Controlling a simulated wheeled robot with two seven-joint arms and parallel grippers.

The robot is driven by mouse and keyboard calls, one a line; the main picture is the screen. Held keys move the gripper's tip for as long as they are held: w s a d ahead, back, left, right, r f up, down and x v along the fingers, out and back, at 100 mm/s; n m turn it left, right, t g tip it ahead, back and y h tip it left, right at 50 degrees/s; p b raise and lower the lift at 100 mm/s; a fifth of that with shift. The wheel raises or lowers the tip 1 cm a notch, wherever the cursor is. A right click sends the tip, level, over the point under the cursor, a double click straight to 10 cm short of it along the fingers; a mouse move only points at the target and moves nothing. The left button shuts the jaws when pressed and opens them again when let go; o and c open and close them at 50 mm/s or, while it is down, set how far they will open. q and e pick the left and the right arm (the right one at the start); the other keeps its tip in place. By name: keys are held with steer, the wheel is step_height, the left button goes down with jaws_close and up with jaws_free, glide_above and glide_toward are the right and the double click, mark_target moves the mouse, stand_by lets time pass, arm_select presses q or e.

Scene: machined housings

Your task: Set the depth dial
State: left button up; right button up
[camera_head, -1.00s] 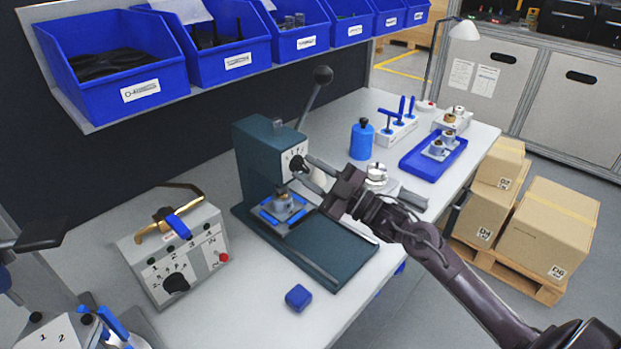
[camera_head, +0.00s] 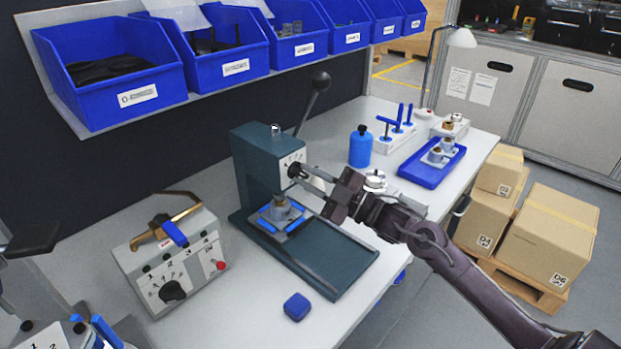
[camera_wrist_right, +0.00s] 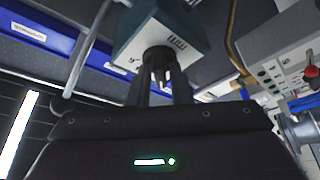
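The dark teal press (camera_head: 258,160) stands on the bench with a pale marked plate on its head. The black depth dial (camera_head: 294,170) is on that plate, and the dial also shows in the right wrist view (camera_wrist_right: 157,57). My right gripper (camera_head: 305,174) reaches the dial from the right. In the wrist view its two dark fingers (camera_wrist_right: 160,84) stand apart, one on each side of the dial. I cannot tell whether they touch it. The dial's exact setting is too small to read.
A grey metal part (camera_head: 280,209) sits in a blue-edged fixture under the press head. A control box (camera_head: 175,262) stands left, a small blue block (camera_head: 297,307) in front. A blue bottle (camera_head: 361,147) and blue tray (camera_head: 430,172) are behind right. Blue bins (camera_head: 110,72) hang above.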

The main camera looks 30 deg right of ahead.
steer(key=shift+o, duration=1.2)
steer(key=shift+w, duration=0.1)
steer(key=shift+f, duration=0.1)
steer(key=shift+s+d+f, duration=0.2)
steer(key=shift+s, duration=0.15)
steer(key=b+v, duration=0.1)
steer(key=v, duration=0.6)
steer(key=shift+r+b, duration=0.15)
steer(key=shift+b, duration=0.2)
